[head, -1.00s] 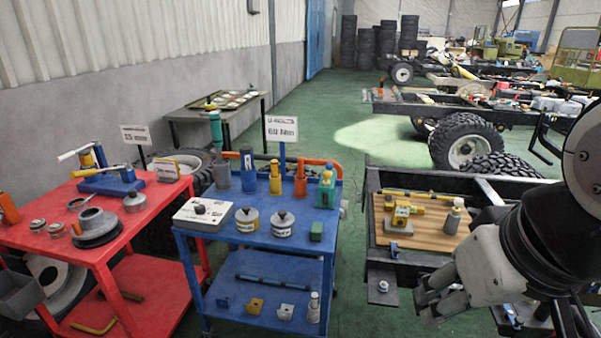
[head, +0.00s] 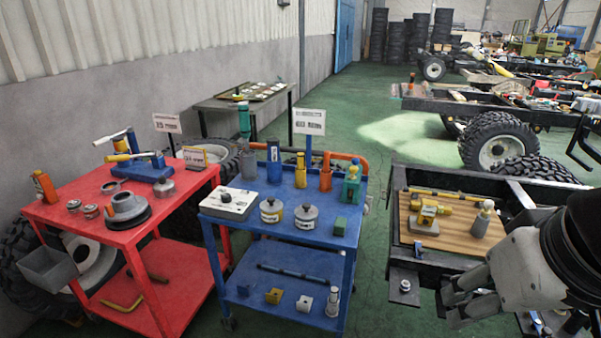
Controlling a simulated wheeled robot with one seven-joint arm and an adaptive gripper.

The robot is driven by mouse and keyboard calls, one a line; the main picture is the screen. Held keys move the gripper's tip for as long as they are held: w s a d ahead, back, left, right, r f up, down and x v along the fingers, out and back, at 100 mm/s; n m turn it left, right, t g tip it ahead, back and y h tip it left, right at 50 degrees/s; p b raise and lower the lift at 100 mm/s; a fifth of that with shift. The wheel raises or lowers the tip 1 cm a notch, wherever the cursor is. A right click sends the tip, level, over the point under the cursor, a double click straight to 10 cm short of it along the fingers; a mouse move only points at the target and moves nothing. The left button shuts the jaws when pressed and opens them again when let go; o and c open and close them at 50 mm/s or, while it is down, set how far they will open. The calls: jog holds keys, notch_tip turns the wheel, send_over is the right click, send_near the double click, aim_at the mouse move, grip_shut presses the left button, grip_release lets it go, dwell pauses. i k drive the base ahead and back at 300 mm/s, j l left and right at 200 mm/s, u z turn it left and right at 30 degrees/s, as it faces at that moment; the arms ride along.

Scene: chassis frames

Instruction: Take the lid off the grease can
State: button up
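Two round lidded cans with knobs stand side by side on the top of the blue cart (head: 335,239): a left can (head: 271,213) with a yellowish label and a right can (head: 306,217) with a paler label. The labels are too small to read, so I cannot tell which holds grease. Both lids are on. My gripper (head: 456,300) is at the lower right, beside the dark chassis frame, well to the right of both cans. Its fingers look apart, with nothing between them.
A red cart (head: 70,211) with tools is at left. Green floor (head: 374,220) lies between blue cart and chassis.

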aim_at(272, 205)
jog(key=i+j+u, duration=0.2)
jog(key=i+j, duration=0.2)
jog(key=i+j+u, duration=0.25)
jog(key=i, duration=0.3)
jog(key=i+j+u, duration=0.2)
jog(key=i+j, duration=0.15)
jog(key=i, duration=0.2)
